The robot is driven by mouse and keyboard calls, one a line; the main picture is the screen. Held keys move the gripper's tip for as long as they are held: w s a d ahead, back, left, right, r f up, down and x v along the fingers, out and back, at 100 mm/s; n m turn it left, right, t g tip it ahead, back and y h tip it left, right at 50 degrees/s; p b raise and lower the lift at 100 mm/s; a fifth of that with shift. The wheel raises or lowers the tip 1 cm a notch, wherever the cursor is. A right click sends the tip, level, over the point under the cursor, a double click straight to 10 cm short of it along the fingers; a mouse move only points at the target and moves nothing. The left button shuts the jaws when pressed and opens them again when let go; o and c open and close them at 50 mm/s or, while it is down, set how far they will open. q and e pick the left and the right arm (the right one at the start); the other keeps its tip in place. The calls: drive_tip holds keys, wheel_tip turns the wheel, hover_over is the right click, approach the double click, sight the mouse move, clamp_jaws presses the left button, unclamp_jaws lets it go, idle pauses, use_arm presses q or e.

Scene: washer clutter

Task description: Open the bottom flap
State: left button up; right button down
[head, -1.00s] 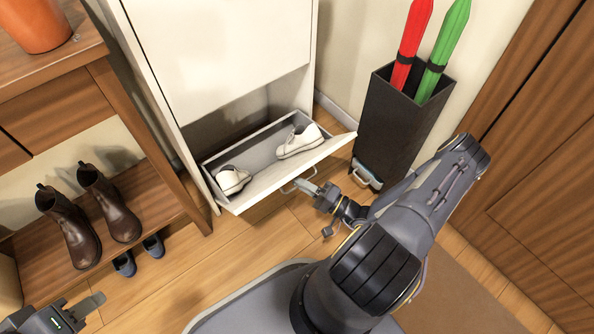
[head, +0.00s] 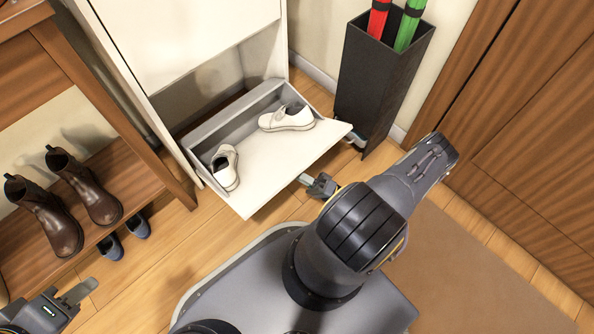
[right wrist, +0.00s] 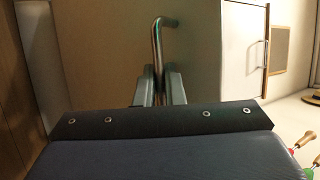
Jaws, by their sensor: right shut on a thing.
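The bottom flap (head: 290,165) of the white shoe cabinet (head: 185,35) is tilted well outward and down in the head view. Its inside shows, with two white shoes (head: 287,117) in it. My right gripper (head: 308,181) is at the flap's front edge, partly hidden under it. In the right wrist view its two fingers (right wrist: 159,86) are closed around the metal bar handle (right wrist: 157,50). My left gripper (head: 76,296) is at the lower left, away from the cabinet, holding nothing that I can see; its opening is unclear.
A dark umbrella stand (head: 380,85) with red and green umbrellas stands right of the cabinet. A wooden shoe rack (head: 130,175) with brown boots (head: 85,188) stands to the left. Small blue shoes (head: 111,247) lie on the floor. A wooden door (head: 530,130) is at the right.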

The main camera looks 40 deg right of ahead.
drive_tip(key=shift+w+f, duration=0.15)
drive_tip(key=shift+w, duration=0.05)
drive_tip(key=c, duration=1.8)
unclamp_jaws()
drive_tip(key=p+v, duration=0.1)
drive_tip(key=v, duration=0.7)
